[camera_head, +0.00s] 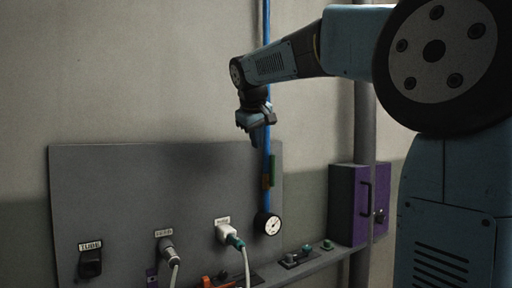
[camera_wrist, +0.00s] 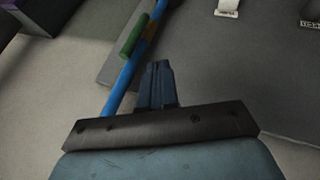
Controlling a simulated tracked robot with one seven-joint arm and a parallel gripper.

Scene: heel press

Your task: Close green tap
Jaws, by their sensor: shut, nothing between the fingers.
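The green tap (camera_head: 271,167) is a small green lever on the thin blue pipe (camera_head: 267,80) that runs down the wall. It lies roughly along the pipe, just beside it, with a brownish valve body at the pipe. The wrist view also shows the green lever (camera_wrist: 133,36) at upper left, beside the blue pipe (camera_wrist: 124,80). My gripper (camera_head: 255,141) points down above and slightly left of the tap in the head view. Its fingers (camera_wrist: 157,68) are shut and empty, and apart from the lever in the wrist view.
A round gauge (camera_head: 268,223) sits on the pipe below the tap. A grey panel (camera_head: 130,190) with plugs and cables is at left. A purple box (camera_head: 349,205) is at right, above a shelf with knobs (camera_head: 304,256). A thick grey pipe (camera_head: 363,130) stands behind my arm.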

